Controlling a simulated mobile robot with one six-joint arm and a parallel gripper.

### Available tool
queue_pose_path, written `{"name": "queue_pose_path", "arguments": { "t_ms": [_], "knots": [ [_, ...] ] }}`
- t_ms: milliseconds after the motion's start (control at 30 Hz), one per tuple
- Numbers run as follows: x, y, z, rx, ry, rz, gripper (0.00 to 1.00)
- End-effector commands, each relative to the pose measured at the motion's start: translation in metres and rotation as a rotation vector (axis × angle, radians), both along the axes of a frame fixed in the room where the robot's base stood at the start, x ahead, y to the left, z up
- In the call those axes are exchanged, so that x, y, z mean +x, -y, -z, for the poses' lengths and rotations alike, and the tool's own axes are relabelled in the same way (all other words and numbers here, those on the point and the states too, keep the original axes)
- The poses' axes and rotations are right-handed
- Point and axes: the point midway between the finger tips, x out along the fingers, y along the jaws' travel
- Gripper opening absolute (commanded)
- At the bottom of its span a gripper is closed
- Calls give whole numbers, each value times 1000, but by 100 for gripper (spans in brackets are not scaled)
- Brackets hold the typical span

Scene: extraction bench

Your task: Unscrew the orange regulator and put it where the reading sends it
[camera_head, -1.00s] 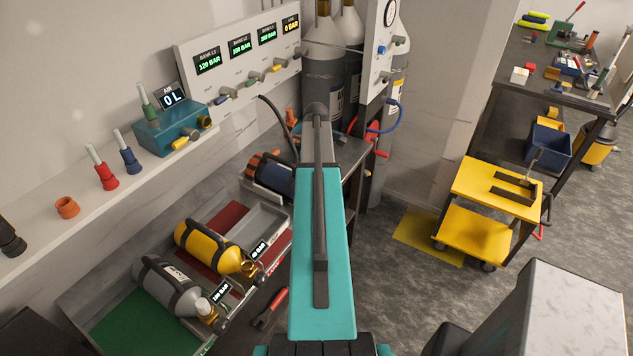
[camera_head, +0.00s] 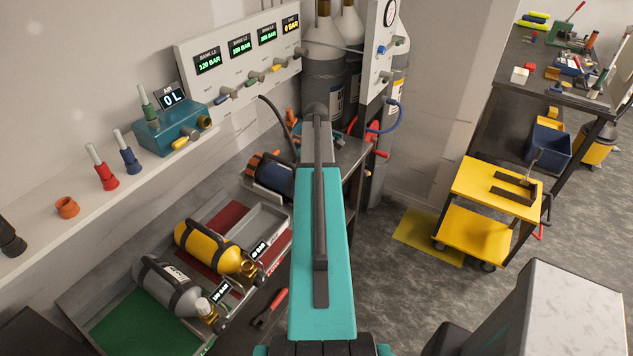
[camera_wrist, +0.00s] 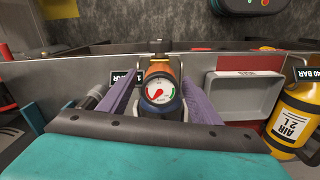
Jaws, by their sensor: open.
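The orange regulator (camera_wrist: 158,72) shows in the wrist view with a round white gauge (camera_wrist: 159,91) on its front. The gauge has a red and a green part; I cannot read its needle surely. My gripper (camera_wrist: 160,98) is open, with one purple finger on each side of the regulator; contact is not clear. A bar tag (camera_wrist: 126,77) behind the left finger is partly covered.
A yellow cylinder (camera_head: 208,246) and a grey cylinder (camera_head: 165,287) lie in the tray with green (camera_head: 135,325) and red (camera_head: 222,219) floors. A blue cylinder (camera_head: 278,174) lies farther back. Wall displays (camera_head: 240,46) show bar readings. A yellow cart (camera_head: 475,237) stands right.

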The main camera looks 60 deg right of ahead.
Motion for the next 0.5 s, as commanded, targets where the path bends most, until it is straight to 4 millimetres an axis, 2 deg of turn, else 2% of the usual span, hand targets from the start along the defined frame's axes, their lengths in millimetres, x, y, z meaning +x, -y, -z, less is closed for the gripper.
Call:
{"name": "queue_pose_path", "arguments": {
  "t_ms": [500],
  "knots": [
    [0,0,0,0,0,347,58]
  ]
}}
